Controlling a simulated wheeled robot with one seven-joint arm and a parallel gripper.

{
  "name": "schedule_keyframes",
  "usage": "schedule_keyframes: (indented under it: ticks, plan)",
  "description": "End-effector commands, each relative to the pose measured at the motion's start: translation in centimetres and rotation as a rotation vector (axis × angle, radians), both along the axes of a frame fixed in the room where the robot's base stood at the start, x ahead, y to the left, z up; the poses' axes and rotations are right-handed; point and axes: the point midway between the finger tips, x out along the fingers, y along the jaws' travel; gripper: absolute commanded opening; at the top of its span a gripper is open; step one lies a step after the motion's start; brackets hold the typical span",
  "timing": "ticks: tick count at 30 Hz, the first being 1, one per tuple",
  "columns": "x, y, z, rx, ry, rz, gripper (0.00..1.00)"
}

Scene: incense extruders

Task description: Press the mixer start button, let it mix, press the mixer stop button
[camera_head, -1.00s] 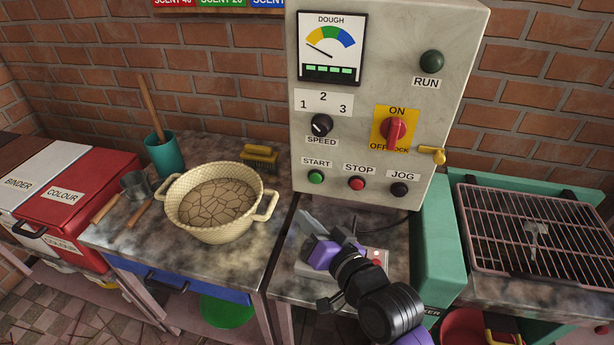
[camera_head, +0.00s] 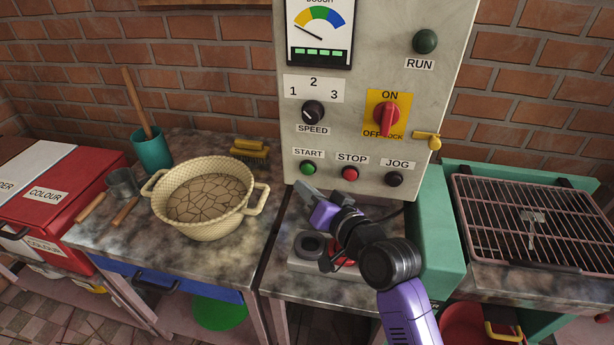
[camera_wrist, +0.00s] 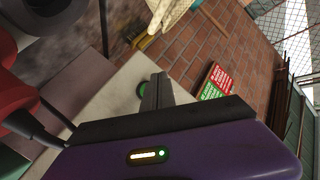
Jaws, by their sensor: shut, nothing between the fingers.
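The grey control panel (camera_head: 380,60) stands upright against the brick wall. The green button under the START label (camera_head: 308,168) sits at its lower left, with the red STOP button (camera_head: 350,173) and the dark JOG button (camera_head: 395,179) to its right. My gripper (camera_head: 303,191) is shut and empty, its tips just below the green button. In the wrist view the green button (camera_wrist: 142,89) shows right beside the closed fingers (camera_wrist: 156,90); I cannot tell if they touch. The RUN lamp (camera_head: 425,41) looks dark green. The DOUGH gauge needle (camera_head: 308,33) points to the left.
A cream basket (camera_head: 205,228) of cracked brown dough stands on the left bench, near a teal cup (camera_head: 152,152) and a brush (camera_head: 250,149). A red ON/OFF switch (camera_head: 386,115) and yellow handle (camera_head: 428,139) are on the panel. A wire rack (camera_head: 540,215) lies right.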

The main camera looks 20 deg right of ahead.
Motion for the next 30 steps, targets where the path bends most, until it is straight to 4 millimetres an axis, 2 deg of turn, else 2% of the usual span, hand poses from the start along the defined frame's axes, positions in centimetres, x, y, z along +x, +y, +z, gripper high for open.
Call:
schedule_keyframes:
  ticks: [3,9,30]
  plan:
    - [1.0,-0.7,-0.1,0.001,-0.001,-0.001,0.00]
    - [1.7,-1.2,0.0,0.000,-0.001,0.001,0.00]
    - [1.8,-1.3,0.1,0.000,0.000,0.000,0.00]
